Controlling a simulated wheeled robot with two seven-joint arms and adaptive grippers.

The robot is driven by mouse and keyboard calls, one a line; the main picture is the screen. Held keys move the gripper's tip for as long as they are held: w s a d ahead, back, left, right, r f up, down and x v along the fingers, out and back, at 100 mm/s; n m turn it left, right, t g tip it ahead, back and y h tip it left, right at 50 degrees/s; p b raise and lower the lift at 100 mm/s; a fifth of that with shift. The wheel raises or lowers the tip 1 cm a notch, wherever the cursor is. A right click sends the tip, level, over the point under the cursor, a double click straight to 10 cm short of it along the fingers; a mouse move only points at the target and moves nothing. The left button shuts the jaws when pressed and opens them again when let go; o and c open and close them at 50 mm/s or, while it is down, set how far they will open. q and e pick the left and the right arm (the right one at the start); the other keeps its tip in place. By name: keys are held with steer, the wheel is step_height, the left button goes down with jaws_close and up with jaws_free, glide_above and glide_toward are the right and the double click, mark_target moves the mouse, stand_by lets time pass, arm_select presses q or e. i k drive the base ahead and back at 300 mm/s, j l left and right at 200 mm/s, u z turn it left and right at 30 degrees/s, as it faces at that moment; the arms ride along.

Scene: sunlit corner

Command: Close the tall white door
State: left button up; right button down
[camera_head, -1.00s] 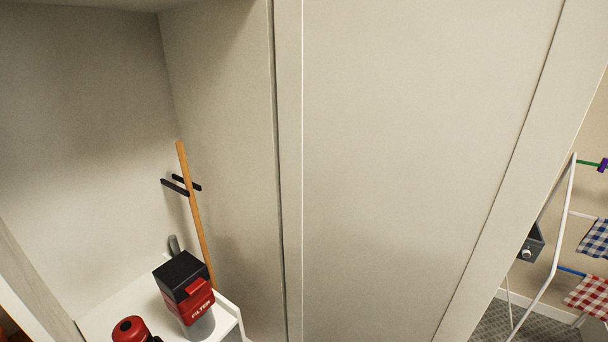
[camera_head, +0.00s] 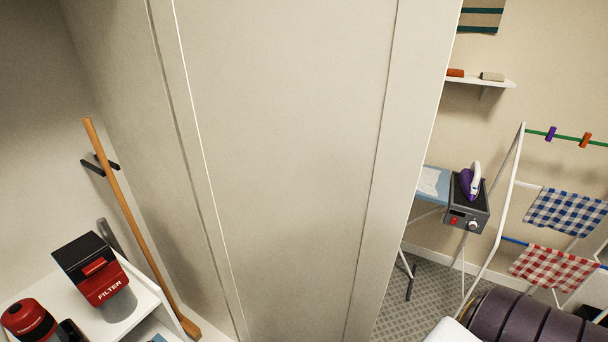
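The tall white door (camera_head: 290,150) stands open and fills the middle of the head view, from the top edge to the bottom edge. Its flat panel has a raised frame strip down each side. To its left is the open inside of the closet (camera_head: 45,170). The handle of the door does not show. Neither of my grippers is in view, so I cannot see where they are relative to the door.
Inside the closet, a white shelf unit (camera_head: 135,325) holds a red and black filter box (camera_head: 95,270) and a red canister (camera_head: 30,320). A wooden pole (camera_head: 130,215) leans behind. Right of the door are an ironing board (camera_head: 432,183), a purple iron (camera_head: 470,182) and a drying rack (camera_head: 508,205) with checked cloths.

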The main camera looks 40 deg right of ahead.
mark_target(305, 127)
steer(key=k+l+u, duration=0.1)
steer(key=l, duration=0.3)
steer(key=k+l+u, duration=0.15)
steer(key=l, duration=0.25)
steer(key=k+l+u, duration=0.1)
steer(key=k+l, duration=0.15)
steer(key=l, duration=0.15)
steer(key=k+l+u, duration=0.15)
steer(key=l, duration=0.25)
steer(key=k+l+u, duration=0.15)
steer(key=l, duration=0.25)
steer(key=k+l+u, duration=0.15)
steer(key=l, duration=0.2)
steer(key=l+u, duration=0.35)
steer(key=l, duration=0.6)
steer(key=i+l+u, duration=0.2)
steer(key=i+l, duration=0.05)
steer(key=l, duration=0.1)
